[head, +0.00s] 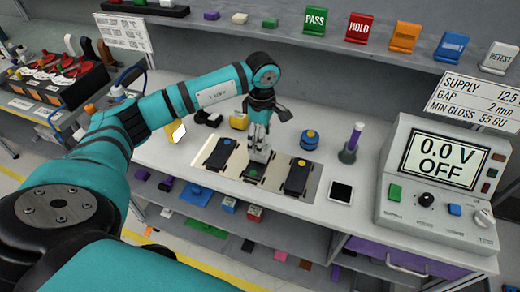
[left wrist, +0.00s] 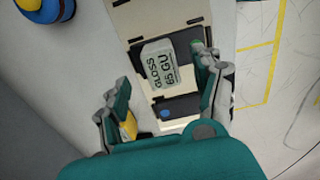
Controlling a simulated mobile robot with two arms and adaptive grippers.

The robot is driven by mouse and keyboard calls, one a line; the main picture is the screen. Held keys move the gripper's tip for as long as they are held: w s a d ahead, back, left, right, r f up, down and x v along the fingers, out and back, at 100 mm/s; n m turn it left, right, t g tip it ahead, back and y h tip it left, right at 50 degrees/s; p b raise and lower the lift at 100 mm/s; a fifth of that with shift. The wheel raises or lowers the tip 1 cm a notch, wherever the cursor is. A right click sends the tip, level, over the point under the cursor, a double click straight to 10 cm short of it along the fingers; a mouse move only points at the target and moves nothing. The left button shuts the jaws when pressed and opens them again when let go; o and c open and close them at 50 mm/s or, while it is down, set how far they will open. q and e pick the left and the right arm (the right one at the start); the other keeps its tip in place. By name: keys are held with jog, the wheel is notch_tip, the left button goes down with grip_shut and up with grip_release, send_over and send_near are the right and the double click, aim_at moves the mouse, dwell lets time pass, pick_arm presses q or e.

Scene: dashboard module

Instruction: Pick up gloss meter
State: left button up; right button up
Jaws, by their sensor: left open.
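The gloss meter (left wrist: 158,65) is a small pale grey block marked "GLOSS 65 GU". In the left wrist view it lies on a dark module between my fingers. My left gripper (left wrist: 162,88) is open, with one finger on each side of it; I see gaps beside the block. In the head view the left gripper (head: 261,146) points down over the middle of the three dark modules, and the meter cannot be told apart from the fingers there. My right gripper is not in view.
Dark modules with a blue knob (head: 226,143) and a yellow knob (head: 301,162) flank the gripper. A blue-and-yellow round part (head: 309,140), a flask (head: 350,150), a black pad (head: 341,192) and a meter box (head: 440,190) stand to the right. A shelf edge runs behind.

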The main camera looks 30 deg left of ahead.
pick_arm(q)
jog(key=shift+f, duration=0.2)
jog(key=f+p, duration=0.1)
jog(key=f, duration=0.1)
jog(key=f+p, duration=0.1)
jog(key=f, duration=0.1)
jog(key=shift+s+a+f+p, duration=0.15)
jog(key=shift+a+f+p, duration=0.05)
jog(key=shift+p, duration=0.1)
jog(key=shift+f, duration=0.2)
jog(key=shift+c, duration=0.7)
jog(key=c, duration=0.4)
grip_shut()
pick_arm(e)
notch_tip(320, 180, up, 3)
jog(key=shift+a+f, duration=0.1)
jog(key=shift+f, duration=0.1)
